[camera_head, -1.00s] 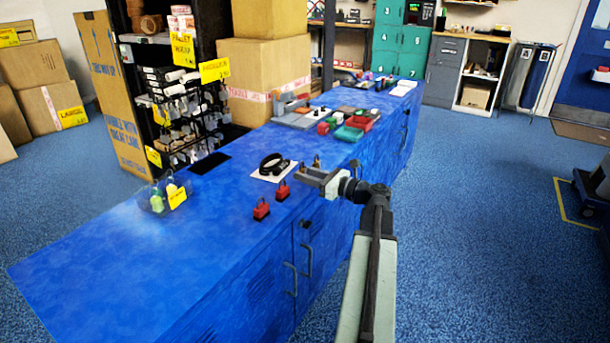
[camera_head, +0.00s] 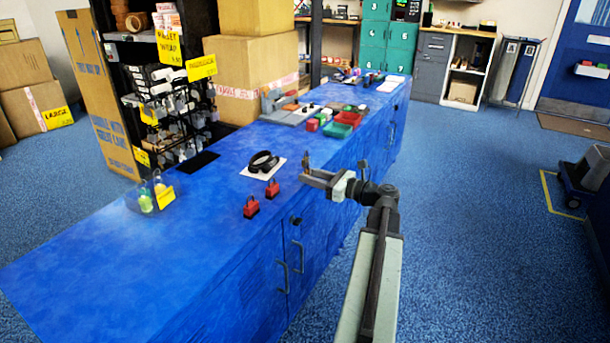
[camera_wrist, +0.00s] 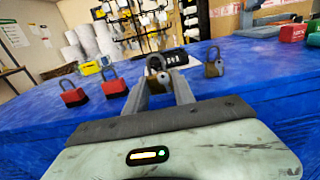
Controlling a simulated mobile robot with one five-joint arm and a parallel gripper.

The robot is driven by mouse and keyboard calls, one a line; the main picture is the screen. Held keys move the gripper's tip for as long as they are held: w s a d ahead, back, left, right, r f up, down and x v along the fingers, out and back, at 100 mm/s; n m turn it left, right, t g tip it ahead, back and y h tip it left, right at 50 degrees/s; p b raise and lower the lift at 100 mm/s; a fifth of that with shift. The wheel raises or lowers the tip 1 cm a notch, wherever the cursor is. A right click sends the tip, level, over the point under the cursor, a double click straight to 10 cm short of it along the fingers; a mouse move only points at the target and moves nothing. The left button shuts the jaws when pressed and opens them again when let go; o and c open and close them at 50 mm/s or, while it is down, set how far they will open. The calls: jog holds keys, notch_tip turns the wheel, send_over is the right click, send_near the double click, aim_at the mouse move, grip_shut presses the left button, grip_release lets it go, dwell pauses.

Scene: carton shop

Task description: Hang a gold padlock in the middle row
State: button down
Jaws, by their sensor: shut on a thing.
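My gripper (camera_head: 306,175) is over the near edge of the blue bench. In the wrist view its fingers (camera_wrist: 158,84) are shut on a padlock (camera_wrist: 156,64) with a dull gold body and a grey shackle pointing up. A second dull gold padlock (camera_wrist: 214,67) stands on the bench to the right of the fingers. In the head view a small brownish-gold padlock (camera_head: 306,160) shows at the fingertips; I cannot tell which of the two it is. A black rack (camera_head: 165,105) with several rows of hooks and hanging goods stands behind the bench.
Two red padlocks (camera_head: 251,207) (camera_head: 272,189) stand on the bench (camera_head: 130,265). A black ring-shaped item (camera_head: 263,161) lies on a white sheet. A clear bin (camera_head: 150,195) holds greenish items. Coloured trays (camera_head: 340,128) are farther along. The bench's left end is clear.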

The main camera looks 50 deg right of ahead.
jog(key=shift+v, duration=1.5)
